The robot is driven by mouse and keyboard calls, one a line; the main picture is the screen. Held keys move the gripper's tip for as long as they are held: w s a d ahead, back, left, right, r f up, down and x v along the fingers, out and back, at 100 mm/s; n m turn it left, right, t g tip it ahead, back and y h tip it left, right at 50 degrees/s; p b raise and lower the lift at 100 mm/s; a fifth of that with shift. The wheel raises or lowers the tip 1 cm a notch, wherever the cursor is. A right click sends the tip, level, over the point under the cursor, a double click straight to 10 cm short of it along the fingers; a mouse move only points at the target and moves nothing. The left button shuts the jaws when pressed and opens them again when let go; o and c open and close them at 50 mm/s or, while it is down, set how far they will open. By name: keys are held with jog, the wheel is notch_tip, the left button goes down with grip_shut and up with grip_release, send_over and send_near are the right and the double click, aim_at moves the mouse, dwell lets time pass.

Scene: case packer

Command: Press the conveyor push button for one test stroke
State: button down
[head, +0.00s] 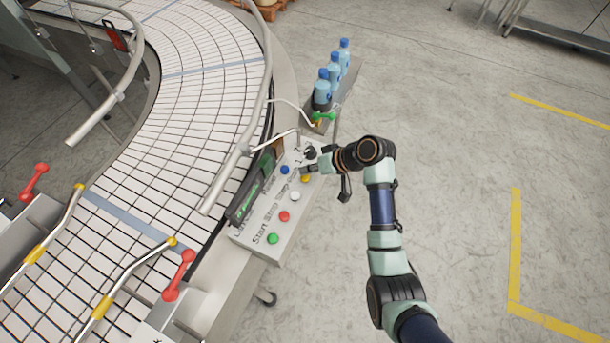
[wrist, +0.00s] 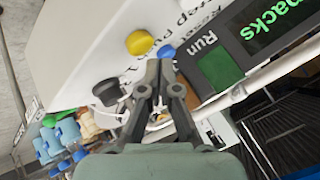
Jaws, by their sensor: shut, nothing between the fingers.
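The grey control panel (head: 289,233) beside the conveyor carries a green button (head: 272,238), a red button (head: 284,216), a white button (head: 295,196), a yellow button (head: 305,178) and a blue button (head: 285,169). I cannot tell which one is the conveyor push button. My gripper (head: 309,167) is over the panel's far end, near the yellow and blue buttons. In the wrist view its fingers (wrist: 161,66) are shut and empty, their tips just below the blue button (wrist: 166,50) in the picture. The yellow button (wrist: 140,42) lies to their left. Contact cannot be told.
A black knob (wrist: 107,92) stands left of my fingers. A display (head: 249,197) with green text runs along the panel, beside the conveyor's guide rail (head: 244,143). Blue-capped bottles (head: 333,70) stand on a narrow shelf beyond. The floor at right is clear.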

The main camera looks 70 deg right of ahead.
dwell(0.3)
jog(key=shift+f, duration=0.45)
